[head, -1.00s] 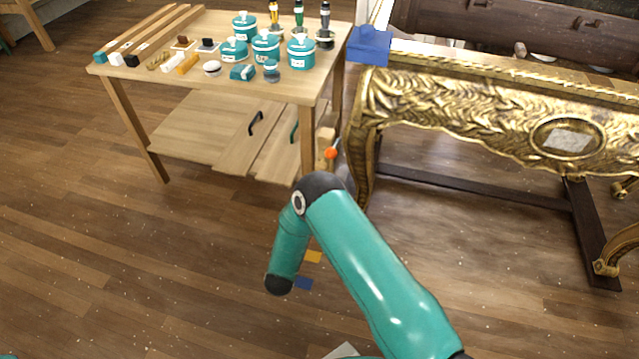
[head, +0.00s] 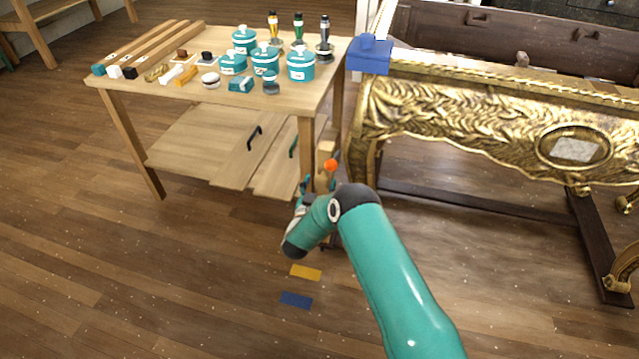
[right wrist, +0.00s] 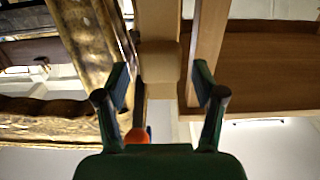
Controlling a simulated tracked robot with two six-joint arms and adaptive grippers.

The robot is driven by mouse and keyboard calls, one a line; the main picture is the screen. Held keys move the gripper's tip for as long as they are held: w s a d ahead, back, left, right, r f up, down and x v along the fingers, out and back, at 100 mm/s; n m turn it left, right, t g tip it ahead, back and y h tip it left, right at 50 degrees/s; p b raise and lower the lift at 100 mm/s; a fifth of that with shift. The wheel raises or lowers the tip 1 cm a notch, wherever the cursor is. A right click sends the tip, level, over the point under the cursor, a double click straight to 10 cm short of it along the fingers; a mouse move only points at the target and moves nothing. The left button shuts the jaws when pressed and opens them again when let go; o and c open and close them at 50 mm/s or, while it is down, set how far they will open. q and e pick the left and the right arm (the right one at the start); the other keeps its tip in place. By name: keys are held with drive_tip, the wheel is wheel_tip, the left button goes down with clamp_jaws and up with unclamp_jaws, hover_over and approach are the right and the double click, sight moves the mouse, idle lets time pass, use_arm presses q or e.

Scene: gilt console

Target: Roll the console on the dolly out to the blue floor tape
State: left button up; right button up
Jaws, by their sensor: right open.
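Blue tape (head: 296,300) lies on the floor left of the console, with yellow tape (head: 306,272) just beyond. My right gripper (head: 308,188) is low by the workbench's front right leg, partly hidden by its own arm. In the right wrist view my right gripper (right wrist: 162,88) is open, with a wooden post (right wrist: 159,50) beyond and between its fingers. My left gripper is out of view.
The wooden workbench (head: 130,88) with teal pots, tools and bars stands left of the console. An orange knob (head: 330,165) sits near its front right leg, close to my gripper; it also shows in the right wrist view (right wrist: 137,135). Floor at front left is clear.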

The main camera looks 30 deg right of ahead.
drive_tip(key=shift+x, duration=1.05)
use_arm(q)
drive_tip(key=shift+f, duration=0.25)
